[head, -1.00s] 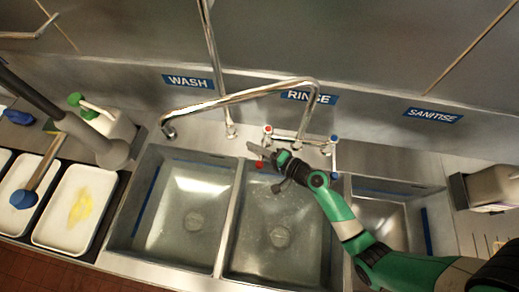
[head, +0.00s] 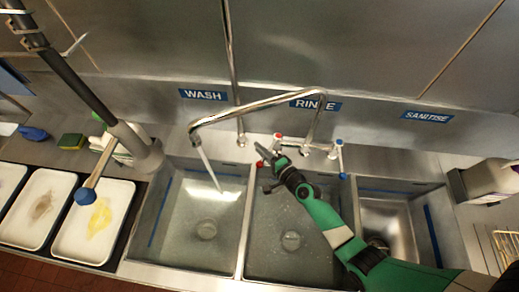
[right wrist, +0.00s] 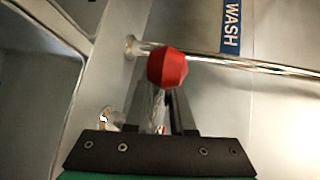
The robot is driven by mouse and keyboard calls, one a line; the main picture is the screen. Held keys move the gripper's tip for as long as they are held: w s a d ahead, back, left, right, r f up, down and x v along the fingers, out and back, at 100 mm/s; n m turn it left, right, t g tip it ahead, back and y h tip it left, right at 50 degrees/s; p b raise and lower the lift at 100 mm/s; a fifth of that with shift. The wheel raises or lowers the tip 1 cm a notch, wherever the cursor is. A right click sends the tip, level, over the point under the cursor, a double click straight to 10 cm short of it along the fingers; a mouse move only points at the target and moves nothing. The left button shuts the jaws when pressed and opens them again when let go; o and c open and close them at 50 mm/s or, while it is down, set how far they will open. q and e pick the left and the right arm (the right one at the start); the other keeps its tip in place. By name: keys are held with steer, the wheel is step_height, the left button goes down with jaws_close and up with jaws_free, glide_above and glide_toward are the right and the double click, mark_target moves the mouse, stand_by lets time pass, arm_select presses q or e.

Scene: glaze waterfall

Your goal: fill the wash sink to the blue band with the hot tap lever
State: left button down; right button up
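The wash sink (head: 182,240) lies under the WASH sign, with clear water in it. A stream of water (head: 208,168) falls into it from the chrome spout (head: 196,138). A dark blue band (head: 160,212) runs along its left wall; I cannot tell the water level against it. My right gripper (head: 264,156) is at the red-knobbed hot tap lever (head: 258,164) over the rinse sink. In the right wrist view the red knob (right wrist: 167,68) covers the fingertips. A gap shows between the fingers behind it; their grip on the knob is unclear. My left gripper is not seen.
The rinse sink (head: 250,240) also holds water. A blue-knobbed lever (head: 342,176) is just right of my right gripper. The sanitise sink (head: 398,228) is at right.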

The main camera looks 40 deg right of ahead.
steer(key=o, duration=0.3)
steer(key=shift+s, duration=0.1)
steer(key=p+v, duration=0.1)
steer(key=v, duration=1)
steer(key=shift+s+a+r, duration=0.1)
steer(key=shift+s, duration=0.15)
